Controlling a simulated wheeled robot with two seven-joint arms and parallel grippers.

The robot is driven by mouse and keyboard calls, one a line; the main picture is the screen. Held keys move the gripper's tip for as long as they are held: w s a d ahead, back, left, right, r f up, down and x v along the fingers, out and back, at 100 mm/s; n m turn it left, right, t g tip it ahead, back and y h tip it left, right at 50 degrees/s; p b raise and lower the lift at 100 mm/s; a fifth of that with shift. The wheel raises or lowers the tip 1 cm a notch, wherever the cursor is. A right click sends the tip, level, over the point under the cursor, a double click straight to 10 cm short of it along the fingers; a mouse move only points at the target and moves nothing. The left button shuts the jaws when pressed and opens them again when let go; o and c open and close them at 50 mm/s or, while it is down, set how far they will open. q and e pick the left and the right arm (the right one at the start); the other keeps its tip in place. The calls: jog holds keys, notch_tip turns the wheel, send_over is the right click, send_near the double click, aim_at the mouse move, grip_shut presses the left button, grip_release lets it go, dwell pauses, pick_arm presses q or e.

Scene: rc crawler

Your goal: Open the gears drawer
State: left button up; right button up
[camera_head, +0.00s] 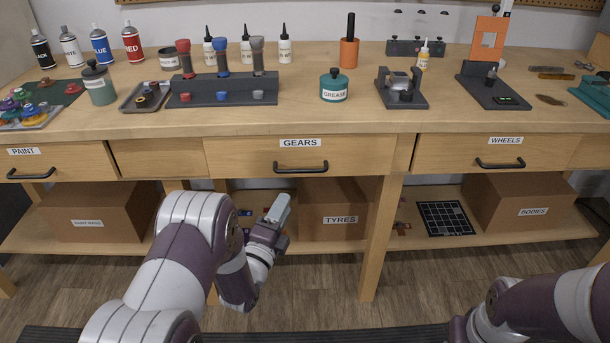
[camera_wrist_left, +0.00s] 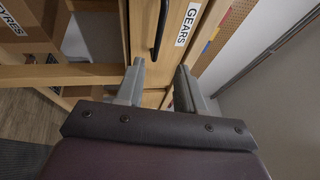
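The gears drawer (camera_head: 243,158) is the middle drawer of the wooden bench, shut, with a white GEARS label (camera_head: 300,143) and a dark bar handle (camera_head: 300,167). In the left wrist view the handle (camera_wrist_left: 160,28) and the GEARS label (camera_wrist_left: 187,24) show at the top, ahead of the fingers. My left gripper (camera_head: 279,212) is below and in front of the drawer, slightly left of the handle, and apart from it. Its two fingers (camera_wrist_left: 160,86) stand apart with nothing between them. My right arm (camera_head: 540,308) shows at the lower right, but its gripper is out of view.
The paint drawer (camera_head: 60,162) and wheels drawer (camera_head: 492,153) flank it. A lower shelf holds a TYRES box (camera_head: 337,217), a BODIES box (camera_head: 525,200) and another box (camera_head: 95,212). A bench leg (camera_head: 380,240) stands right of the TYRES box. Bottles and tool stands crowd the benchtop.

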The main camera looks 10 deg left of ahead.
pick_arm(q)
jog(key=b, duration=0.1)
send_near(298, 176)
jog(key=w+d+r, duration=0.1)
jog(key=r, duration=0.1)
jog(key=w+r, duration=0.2)
jog(key=w+d+r, duration=0.1)
jog(key=w+r, duration=0.1)
jog(key=shift+d, duration=0.35)
grip_shut()
